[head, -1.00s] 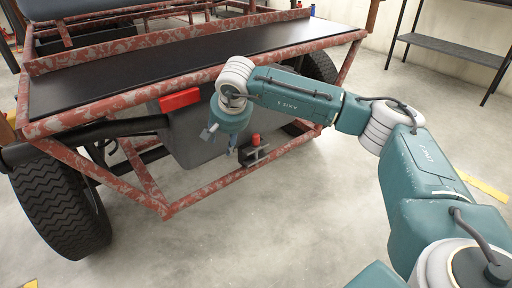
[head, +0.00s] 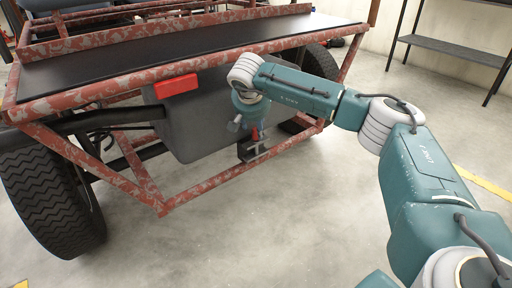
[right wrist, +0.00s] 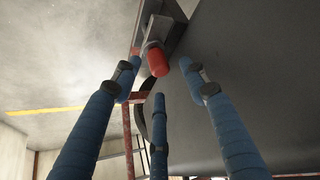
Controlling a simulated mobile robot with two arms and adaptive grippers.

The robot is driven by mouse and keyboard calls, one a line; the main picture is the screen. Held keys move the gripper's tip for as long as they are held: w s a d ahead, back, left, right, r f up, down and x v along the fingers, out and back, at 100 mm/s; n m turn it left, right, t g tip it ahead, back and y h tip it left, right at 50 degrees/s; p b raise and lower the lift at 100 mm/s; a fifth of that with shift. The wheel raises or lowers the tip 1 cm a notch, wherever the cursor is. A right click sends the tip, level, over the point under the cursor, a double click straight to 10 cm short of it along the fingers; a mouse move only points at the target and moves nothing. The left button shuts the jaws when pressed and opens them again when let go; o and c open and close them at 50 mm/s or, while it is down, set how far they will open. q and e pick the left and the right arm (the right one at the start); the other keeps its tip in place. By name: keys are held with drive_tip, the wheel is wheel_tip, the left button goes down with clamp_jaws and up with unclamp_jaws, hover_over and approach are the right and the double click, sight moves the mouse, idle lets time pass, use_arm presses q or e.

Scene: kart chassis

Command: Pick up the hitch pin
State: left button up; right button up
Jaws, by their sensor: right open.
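The hitch pin (right wrist: 158,62) has a red cylindrical head and sits in a metal hitch bracket (right wrist: 162,28) at the top of the right wrist view. In the head view the hitch pin (head: 255,134) shows as a small red spot above the dark hitch, low at the chassis rear. My right gripper (head: 247,129) is right at it, pointing down. In the right wrist view the blue fingers of my right gripper (right wrist: 160,74) are spread, with the red head between the tips of the upper two. I cannot tell whether they touch it. My left gripper is not in view.
The kart's red mottled frame (head: 150,190) surrounds the hitch, with a grey box (head: 190,135) bearing a red block (head: 176,85) beside it. A black tyre (head: 50,195) stands at left. A dark shelf (head: 455,48) stands back right. The floor in front is clear.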

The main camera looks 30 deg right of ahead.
drive_tip(key=shift+b+x, duration=0.3)
drive_tip(key=shift+x, duration=0.8)
clamp_jaws()
drive_tip(key=shift+r, duration=0.1)
drive_tip(key=shift+r, duration=0.15)
